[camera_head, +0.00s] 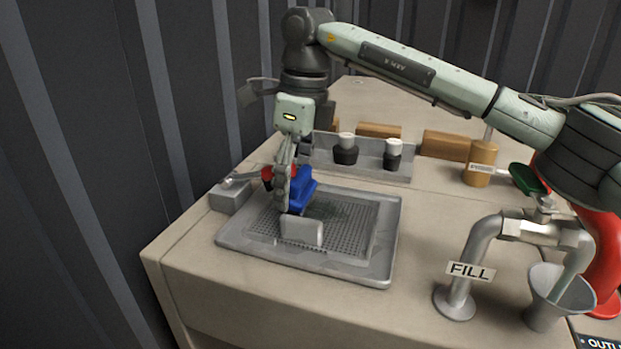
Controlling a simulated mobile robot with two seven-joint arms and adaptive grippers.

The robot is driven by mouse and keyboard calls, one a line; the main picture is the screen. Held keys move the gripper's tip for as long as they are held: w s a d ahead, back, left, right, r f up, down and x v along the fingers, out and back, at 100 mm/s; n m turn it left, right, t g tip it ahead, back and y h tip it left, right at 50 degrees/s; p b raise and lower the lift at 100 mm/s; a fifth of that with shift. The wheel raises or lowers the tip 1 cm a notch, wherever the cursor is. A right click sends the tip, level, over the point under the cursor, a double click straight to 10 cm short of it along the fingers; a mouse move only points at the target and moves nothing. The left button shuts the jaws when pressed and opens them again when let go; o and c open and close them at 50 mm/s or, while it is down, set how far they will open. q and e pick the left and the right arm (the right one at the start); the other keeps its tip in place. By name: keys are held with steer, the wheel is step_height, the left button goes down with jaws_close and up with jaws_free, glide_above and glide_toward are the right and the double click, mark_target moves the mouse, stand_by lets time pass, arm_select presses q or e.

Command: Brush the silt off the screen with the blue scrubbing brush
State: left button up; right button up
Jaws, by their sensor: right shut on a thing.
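The blue scrubbing brush (302,192) is in my right gripper (283,200), which is shut on it and points down over the screen. The screen (345,238) is a grey mesh panel set in a raised grey tray-like frame (388,250). A darker patch, perhaps silt (328,210), shows on the mesh just right of the brush. The brush is low over the mesh; I cannot tell whether its bristles touch. The fingers hide part of the brush. A light grey upright block (301,230) stands at the front of the mesh. My left gripper is not in view.
A grey box with a lever (231,196) sits left of the screen. Behind is a grey tray (373,168) with two black-and-white fittings. At the right stand a tan cylinder (481,163), a FILL pipe (480,260) and a metal funnel (548,300). Corrugated dark wall (90,150) is at the left.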

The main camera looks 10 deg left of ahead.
steer(key=shift+w+a+f, duration=0.1)
steer(key=shift+w+a, duration=0.1)
steer(key=shift+a, duration=0.5)
steer(key=shift+p, duration=0.3)
